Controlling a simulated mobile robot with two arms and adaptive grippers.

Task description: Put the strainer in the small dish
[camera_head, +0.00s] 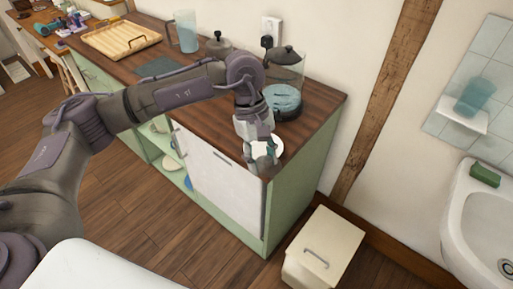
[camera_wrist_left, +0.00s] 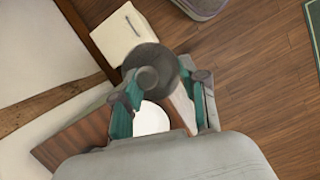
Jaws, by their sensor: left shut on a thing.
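My left gripper (camera_head: 263,158) is over the front right corner of the wooden counter, pointing down. In the left wrist view it (camera_wrist_left: 167,88) is shut on a dark grey round thing, which I take to be the strainer (camera_wrist_left: 165,62). In the head view the gripper mostly hides this thing. The small white dish (camera_head: 278,146) is on the counter under and just behind the gripper. It also shows between the fingers in the left wrist view (camera_wrist_left: 150,121). The strainer appears above and off to one side of the dish; I cannot tell whether they touch. My right gripper is not in view.
A glass jar with a dark lid (camera_head: 286,72) stands behind the gripper. A lidded pot (camera_head: 218,46), a blue pitcher (camera_head: 186,32) and a wooden tray (camera_head: 120,38) are farther left on the counter (camera_head: 325,100). A cream bin (camera_head: 325,245) stands on the floor at right.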

